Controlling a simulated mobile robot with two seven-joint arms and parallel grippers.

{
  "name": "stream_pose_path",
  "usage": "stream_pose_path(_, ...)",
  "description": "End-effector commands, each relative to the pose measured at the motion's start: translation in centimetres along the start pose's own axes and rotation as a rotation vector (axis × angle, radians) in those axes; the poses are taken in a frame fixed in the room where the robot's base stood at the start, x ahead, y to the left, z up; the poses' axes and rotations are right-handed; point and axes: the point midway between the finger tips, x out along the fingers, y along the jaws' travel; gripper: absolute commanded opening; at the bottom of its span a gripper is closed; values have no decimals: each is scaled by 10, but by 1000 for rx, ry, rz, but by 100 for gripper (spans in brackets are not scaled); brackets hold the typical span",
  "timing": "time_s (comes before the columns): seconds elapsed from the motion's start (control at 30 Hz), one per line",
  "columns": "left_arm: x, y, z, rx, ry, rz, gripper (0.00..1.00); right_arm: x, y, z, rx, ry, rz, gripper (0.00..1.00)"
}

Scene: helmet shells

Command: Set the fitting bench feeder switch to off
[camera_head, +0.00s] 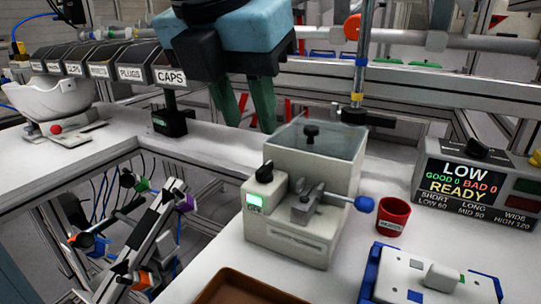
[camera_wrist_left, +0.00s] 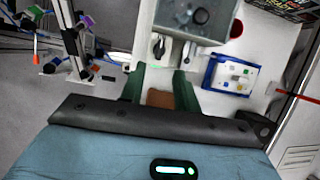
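The feeder (camera_head: 295,238) is a pale box on the bench with a clear-topped hopper and a blue-tipped lever. A black rotary knob (camera_head: 264,173) sits on its left front corner, above a lit green indicator (camera_head: 254,200) whose lettering is too small to read surely. My left gripper (camera_head: 248,127) hangs behind and above the knob, its two green fingers apart and empty, touching nothing that I can see. In the left wrist view the open fingers (camera_wrist_left: 157,74) point toward the feeder (camera_wrist_left: 192,22). My right gripper is not in view.
A red cup (camera_head: 393,217), a blue-and-white fixture (camera_head: 430,278) and a display box reading READY (camera_head: 462,188) stand right of the feeder. A brown tray (camera_head: 245,288) lies in front. Labelled bins (camera_head: 130,72) and a white shell (camera_head: 50,98) are left.

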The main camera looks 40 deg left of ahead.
Motion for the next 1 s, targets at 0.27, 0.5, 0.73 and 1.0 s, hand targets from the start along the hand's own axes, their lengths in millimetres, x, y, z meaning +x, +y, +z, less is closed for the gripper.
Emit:
stream_pose_path(0.27, 15, 0, 0, -1, 4, -1, 32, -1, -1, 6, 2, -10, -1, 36)
stream_pose_path(0.5, 51, 0, -1, 0, 6, -3, 32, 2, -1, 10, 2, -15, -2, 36)
stream_pose_path(0.73, 74, 0, 0, -1, 3, -5, 32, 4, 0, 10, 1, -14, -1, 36)
stream_pose_path(1.0, 78, 0, 0, -1, 1, -5, 32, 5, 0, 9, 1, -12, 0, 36)
